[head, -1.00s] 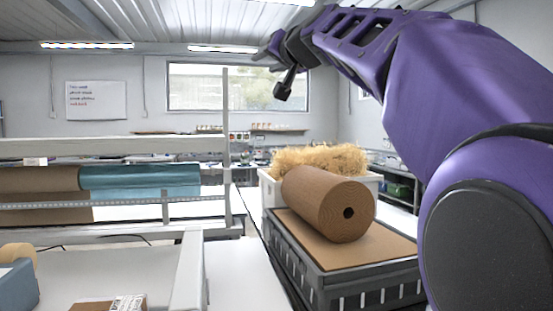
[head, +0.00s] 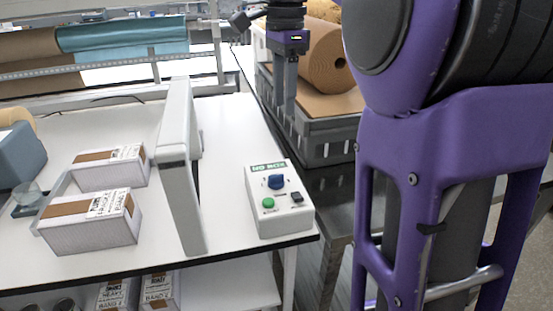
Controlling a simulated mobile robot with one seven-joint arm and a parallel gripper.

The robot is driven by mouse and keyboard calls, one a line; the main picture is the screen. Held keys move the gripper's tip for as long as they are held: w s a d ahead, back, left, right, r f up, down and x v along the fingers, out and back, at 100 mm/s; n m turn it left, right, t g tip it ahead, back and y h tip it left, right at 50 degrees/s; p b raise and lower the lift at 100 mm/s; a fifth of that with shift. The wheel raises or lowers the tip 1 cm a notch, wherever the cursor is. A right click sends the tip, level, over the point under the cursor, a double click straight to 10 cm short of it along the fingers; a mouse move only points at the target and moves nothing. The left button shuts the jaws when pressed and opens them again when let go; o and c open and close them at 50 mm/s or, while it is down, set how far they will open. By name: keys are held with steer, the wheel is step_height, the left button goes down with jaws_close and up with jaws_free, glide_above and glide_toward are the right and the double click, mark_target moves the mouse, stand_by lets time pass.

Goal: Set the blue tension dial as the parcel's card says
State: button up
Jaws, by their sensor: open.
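The blue tension dial (head: 276,182) sits on a pale control box (head: 262,215) near the table's right front corner. I cannot read its exact setting. Two pale parcels with brown tape lie left of the upright grey frame: a nearer one (head: 85,238) and a farther one (head: 100,178). The nearer parcel's card (head: 108,204) appears to read "FRAGILE" with a "BAND" line under it; the number is too small to read surely. My gripper (head: 284,90) hangs pointing down, beyond the control box and apart from the dial. It is open and empty.
Behind are a dark crate (head: 325,140) and a brown roll (head: 325,55). More labelled boxes (head: 113,294) sit below.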

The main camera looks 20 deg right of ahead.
mark_target(282, 173)
step_height(282, 173, down, 17)
steer(key=b, duration=0.3)
steer(key=shift+r+b, duration=0.1)
steer(key=shift+b, duration=0.25)
jaws_close()
